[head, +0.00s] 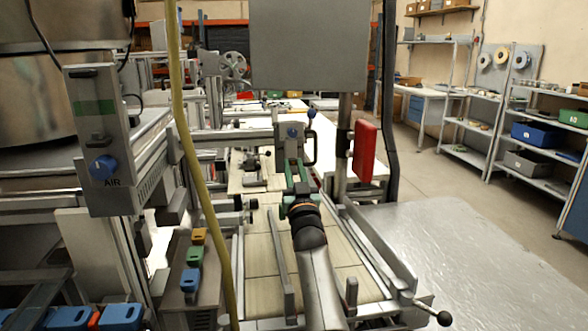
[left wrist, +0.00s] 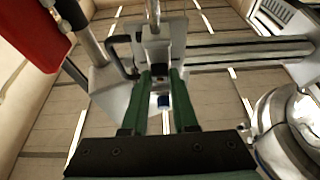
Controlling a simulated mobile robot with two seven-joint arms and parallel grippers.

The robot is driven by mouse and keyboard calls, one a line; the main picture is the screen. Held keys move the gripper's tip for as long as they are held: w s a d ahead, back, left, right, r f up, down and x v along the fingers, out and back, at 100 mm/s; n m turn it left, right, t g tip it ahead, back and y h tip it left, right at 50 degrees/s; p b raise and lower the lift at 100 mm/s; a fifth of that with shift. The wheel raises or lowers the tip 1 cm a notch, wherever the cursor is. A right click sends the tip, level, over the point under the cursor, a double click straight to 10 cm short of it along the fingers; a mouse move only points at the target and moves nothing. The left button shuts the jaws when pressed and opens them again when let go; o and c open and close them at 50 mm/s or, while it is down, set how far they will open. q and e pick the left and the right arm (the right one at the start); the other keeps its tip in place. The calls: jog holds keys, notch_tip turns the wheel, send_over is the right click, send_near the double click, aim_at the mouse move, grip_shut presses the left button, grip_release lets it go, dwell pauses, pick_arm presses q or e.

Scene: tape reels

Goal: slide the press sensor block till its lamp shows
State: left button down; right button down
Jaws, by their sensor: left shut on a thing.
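The press sensor block (head: 291,142) appears to be the grey block with a blue knob on the horizontal rail (head: 225,135), below the large grey panel in the head view. My left gripper (head: 297,168), with green fingers, reaches up to it from below and is shut on it. In the left wrist view the green fingers (left wrist: 161,82) close on the lower part of the grey and black block (left wrist: 157,50). A small blue part (left wrist: 164,101) shows between the fingers. I cannot make out a lit lamp in either view. My right gripper is not in view.
A red box (head: 364,152) hangs on the post right of the block. A yellow hose (head: 183,120) hangs at left. A valve unit marked AIR (head: 100,140) stands farther left. A curved handle is close to the block's right side. A conveyor bed (head: 262,245) lies below.

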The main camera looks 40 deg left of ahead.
pick_arm(q)
notch_tip(320, 180, down, 2)
jog(key=shift+b, duration=0.4)
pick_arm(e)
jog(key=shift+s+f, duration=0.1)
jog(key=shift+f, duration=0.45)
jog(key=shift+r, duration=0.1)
pick_arm(q)
jog(key=c, duration=0.7)
grip_release()
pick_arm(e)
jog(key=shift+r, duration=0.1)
